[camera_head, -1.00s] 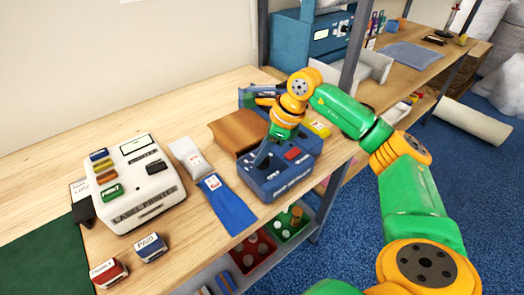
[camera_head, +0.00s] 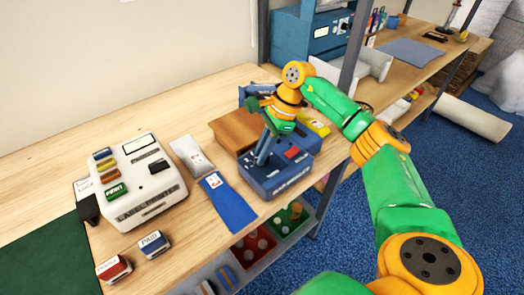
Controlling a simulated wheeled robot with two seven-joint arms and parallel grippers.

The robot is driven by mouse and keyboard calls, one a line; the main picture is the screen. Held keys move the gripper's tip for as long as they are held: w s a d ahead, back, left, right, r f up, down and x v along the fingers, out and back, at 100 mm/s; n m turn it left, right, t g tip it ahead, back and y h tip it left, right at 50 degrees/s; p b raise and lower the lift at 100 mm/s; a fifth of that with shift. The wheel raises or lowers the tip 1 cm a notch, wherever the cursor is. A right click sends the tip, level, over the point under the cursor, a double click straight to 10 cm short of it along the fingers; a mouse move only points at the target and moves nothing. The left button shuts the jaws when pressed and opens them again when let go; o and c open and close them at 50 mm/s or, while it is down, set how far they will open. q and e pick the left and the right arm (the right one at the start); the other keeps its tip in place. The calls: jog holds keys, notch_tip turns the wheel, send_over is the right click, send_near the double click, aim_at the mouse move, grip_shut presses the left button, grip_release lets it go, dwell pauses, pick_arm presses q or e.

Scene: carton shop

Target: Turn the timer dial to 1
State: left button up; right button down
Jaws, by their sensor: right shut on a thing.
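The blue machine (camera_head: 282,180) with a red button (camera_head: 292,153) on top stands near the front edge of the wooden table. My right gripper (camera_head: 261,158) reaches down onto the left part of its top from above. Its fingers are shut on the timer dial, which they mostly hide. I cannot read the dial's number or pointer from here. My left gripper is not in view.
A white label printer (camera_head: 138,180) stands to the left, with two stamps (camera_head: 153,244) in front. A blue pouch (camera_head: 228,203) and a grey packet (camera_head: 187,152) lie beside the machine. A brown box (camera_head: 236,129) is behind it.

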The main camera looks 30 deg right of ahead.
aim_at(270, 160)
dwell(0.3)
jog(key=c, duration=0.9)
grip_release()
jog(key=shift+a, duration=0.1)
jog(key=shift+o, duration=0.2)
jog(key=shift+d+r, duration=0.2)
jog(key=shift+r, duration=0.15)
jog(key=b+v, duration=0.1)
jog(key=v, duration=0.5)
jog(key=shift+r, duration=0.15)
